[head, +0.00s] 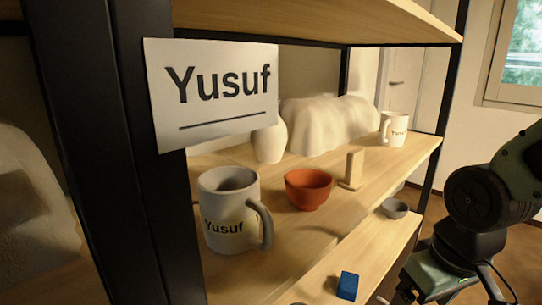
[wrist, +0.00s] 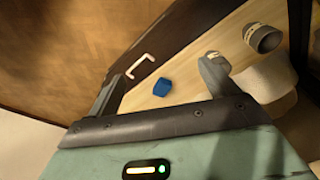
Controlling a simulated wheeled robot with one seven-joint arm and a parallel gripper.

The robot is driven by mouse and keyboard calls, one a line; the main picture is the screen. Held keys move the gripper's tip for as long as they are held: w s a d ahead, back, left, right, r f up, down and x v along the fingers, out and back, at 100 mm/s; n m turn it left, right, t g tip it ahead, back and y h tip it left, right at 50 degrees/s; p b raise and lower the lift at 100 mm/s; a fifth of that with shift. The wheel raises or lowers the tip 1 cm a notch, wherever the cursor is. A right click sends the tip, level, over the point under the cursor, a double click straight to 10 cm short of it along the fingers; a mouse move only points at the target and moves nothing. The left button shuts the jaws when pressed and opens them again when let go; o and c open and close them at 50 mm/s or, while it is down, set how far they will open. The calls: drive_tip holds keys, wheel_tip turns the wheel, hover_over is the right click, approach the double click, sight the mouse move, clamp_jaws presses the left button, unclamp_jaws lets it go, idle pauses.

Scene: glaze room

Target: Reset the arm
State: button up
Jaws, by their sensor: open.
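My gripper (head: 440,285) is at the lower right in the head view, in front of the shelf unit, and its tips are cut off by the bottom edge. In the wrist view my gripper (wrist: 165,72) shows its two dark fingers spread wide with nothing held between them. A blue block (head: 347,285) lies on the lower shelf board (head: 290,275). The block also shows in the wrist view (wrist: 162,87), beyond the gap between the fingers and apart from them.
The upper board (head: 300,230) holds a grey Yusuf mug (head: 228,215), an orange bowl (head: 308,190), a wooden stand (head: 354,168), a white vase (head: 269,143) and a white mug (head: 394,128). Dark posts (head: 120,150) frame the shelves.

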drive_tip(key=s+a+r+n+g, duration=0.1)
drive_tip(key=s+a+n+g, duration=0.1)
drive_tip(key=s+a+n, duration=0.55)
wheel_tip(320, 180, up, 21)
drive_tip(key=s+a+m+p, duration=0.1)
drive_tip(key=s+m+p, duration=0.1)
drive_tip(key=p, duration=1.9)
drive_tip(key=shift+a+m, duration=0.25)
drive_tip(key=shift+m, duration=0.3)
drive_tip(key=shift+r, duration=0.1)
